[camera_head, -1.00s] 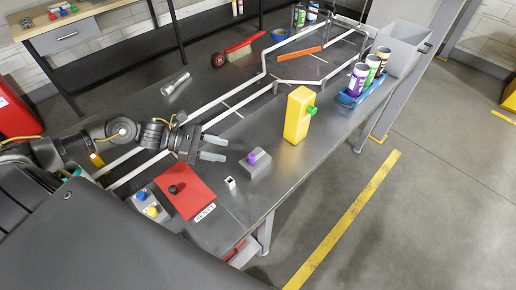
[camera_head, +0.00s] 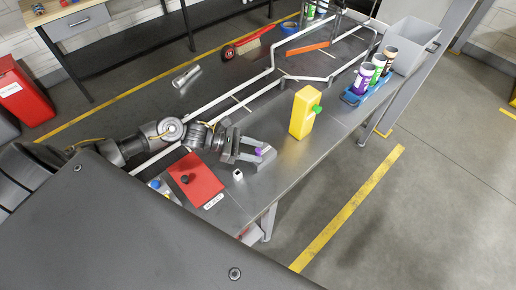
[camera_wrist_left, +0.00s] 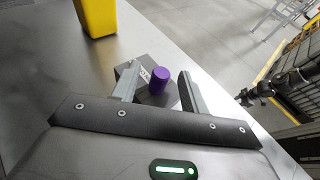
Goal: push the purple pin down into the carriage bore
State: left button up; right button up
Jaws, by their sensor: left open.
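The purple pin (camera_head: 259,151) stands on the small grey carriage (camera_head: 268,156) near the front edge of the table. In the left wrist view, the pin (camera_wrist_left: 160,88) shows whole as a short purple cylinder, with the carriage (camera_wrist_left: 153,99) under and behind it. My left gripper (camera_head: 260,152) is open, with one finger on each side of the pin; gaps show between the pin and both fingers (camera_wrist_left: 157,74). The bore is hidden. A dark jointed arm end (camera_wrist_left: 258,94) shows at the right of the wrist view, probably my right one; its jaws are too small to read.
A blue tray (camera_head: 349,98) holds printed cans beside a grey bin (camera_head: 411,42).

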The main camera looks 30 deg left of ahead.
pick_arm(q)
jog(key=shift+x, duration=0.85)
pick_arm(e)
jog(key=shift+s+r, duration=0.15)
jog(key=shift+r, duration=0.25)
pick_arm(q)
jog(key=shift+c, duration=0.2)
grip_shut()
pick_arm(e)
jog(key=shift+d, duration=0.15)
jog(key=shift+f, duration=0.1)
